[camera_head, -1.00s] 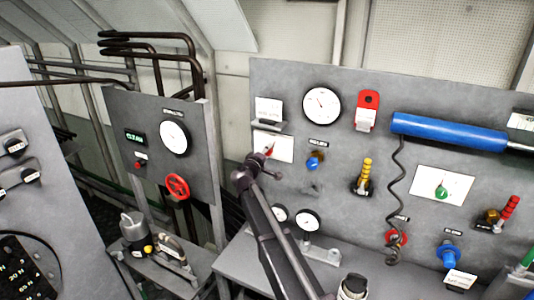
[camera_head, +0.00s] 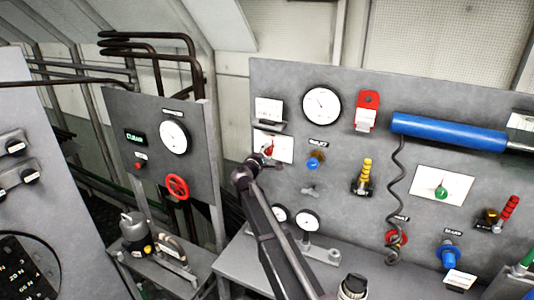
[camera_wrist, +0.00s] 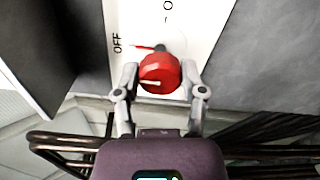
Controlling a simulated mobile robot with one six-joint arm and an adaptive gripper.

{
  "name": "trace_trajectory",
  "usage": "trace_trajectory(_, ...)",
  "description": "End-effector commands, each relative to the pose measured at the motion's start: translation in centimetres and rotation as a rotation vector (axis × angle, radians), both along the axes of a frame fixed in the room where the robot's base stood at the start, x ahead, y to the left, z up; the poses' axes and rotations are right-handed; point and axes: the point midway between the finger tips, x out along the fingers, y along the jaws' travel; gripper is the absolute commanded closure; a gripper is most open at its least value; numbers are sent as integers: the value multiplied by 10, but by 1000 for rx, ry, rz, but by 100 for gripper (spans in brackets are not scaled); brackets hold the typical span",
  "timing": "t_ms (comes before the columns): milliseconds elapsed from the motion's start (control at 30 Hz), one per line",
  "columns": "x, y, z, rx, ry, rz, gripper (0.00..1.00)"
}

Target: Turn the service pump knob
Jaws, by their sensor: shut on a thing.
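The red service pump knob (camera_wrist: 160,72) sits on a white plate (camera_wrist: 201,18) marked OFF on the left of the knob in the wrist view. My gripper (camera_wrist: 160,82) is shut on the red knob, with one finger on each side of it. A pale line on the knob's face lies nearly level in this view. In the head view, my gripper (camera_head: 264,158) is at the white plate (camera_head: 286,149) on the left side of the grey panel. The red knob (camera_head: 268,149) shows partly there, with my wrist covering its lower part.
A gauge (camera_head: 321,105), a blue knob (camera_head: 314,162), a yellow-handled valve (camera_head: 365,175) and a blue cylinder (camera_head: 450,132) are on the same panel. A separate panel at the left bears a red handwheel (camera_head: 177,187). A grey bench (camera_head: 355,270) lies below.

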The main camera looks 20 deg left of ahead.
Motion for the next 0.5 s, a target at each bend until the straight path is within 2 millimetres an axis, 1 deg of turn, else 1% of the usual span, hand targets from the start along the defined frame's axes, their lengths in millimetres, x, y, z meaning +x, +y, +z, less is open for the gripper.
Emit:
trace_trajectory(167, 2, 1, 1, -4, -3, 2, 94)
trace_trajectory(200, 2, 1, 1, -4, -3, 2, 35)
trace_trajectory(267, 2, 1, 1, -3, -2, 2, 17)
trace_trajectory(300, 1, 1, 1, -3, -2, 2, 13)
trace_trajectory(500, 1, 1, 1, -1, -2, 1, 13)
